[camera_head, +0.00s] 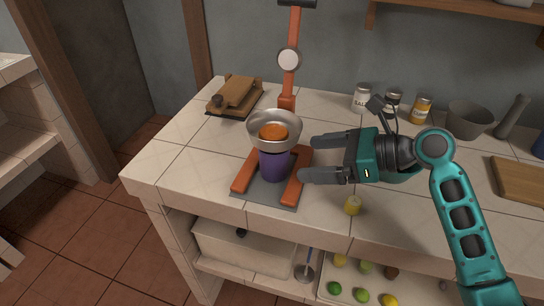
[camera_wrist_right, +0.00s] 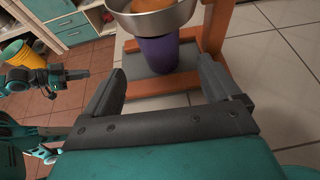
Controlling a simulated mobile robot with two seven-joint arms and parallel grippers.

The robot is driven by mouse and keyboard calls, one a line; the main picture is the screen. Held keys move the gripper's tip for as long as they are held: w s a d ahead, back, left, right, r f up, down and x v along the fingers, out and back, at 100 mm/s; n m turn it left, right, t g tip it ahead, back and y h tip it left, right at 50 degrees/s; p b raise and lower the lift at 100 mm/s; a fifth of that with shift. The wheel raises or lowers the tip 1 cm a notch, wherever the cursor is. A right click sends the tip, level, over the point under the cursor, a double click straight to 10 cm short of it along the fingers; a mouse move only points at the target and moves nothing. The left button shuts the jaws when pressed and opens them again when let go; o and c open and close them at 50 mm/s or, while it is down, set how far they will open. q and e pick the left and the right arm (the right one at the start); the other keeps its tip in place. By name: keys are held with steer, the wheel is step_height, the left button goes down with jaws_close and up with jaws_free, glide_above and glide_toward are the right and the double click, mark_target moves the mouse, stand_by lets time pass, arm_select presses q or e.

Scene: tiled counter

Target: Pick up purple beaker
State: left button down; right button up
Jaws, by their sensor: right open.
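The purple beaker (camera_head: 274,164) stands upright on the grey base plate of an orange stand, between its two orange bars. A metal bowl (camera_head: 262,121) with an orange item (camera_head: 273,131) in it sits directly above the beaker and hides its rim. My right gripper (camera_head: 308,159) is open just to the right of the beaker, its fingers pointing at it, with nothing between them. In the right wrist view the beaker (camera_wrist_right: 158,53) shows ahead, beyond the fingertips (camera_wrist_right: 162,70). My left gripper is not in the head view.
The orange stand (camera_head: 290,75) with a round dial rises behind the bowl. Jars (camera_head: 362,96), a grey mortar (camera_head: 470,120) and a cutting board (camera_head: 520,180) are at the right. The counter's left front is clear.

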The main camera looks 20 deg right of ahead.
mark_target(274, 158)
steer(key=x, duration=0.5)
steer(key=shift+a+f+b, duration=0.1)
steer(key=shift+b, duration=0.3)
steer(key=b+x, duration=0.1)
steer(key=x, duration=0.2)
steer(key=shift+w+a+f, duration=0.35)
steer(key=shift+w+a, duration=0.1)
steer(key=shift+a, duration=0.1)
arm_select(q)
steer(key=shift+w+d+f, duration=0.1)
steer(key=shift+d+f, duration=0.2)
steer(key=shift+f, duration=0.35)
arm_select(e)
steer(key=c, duration=1.1)
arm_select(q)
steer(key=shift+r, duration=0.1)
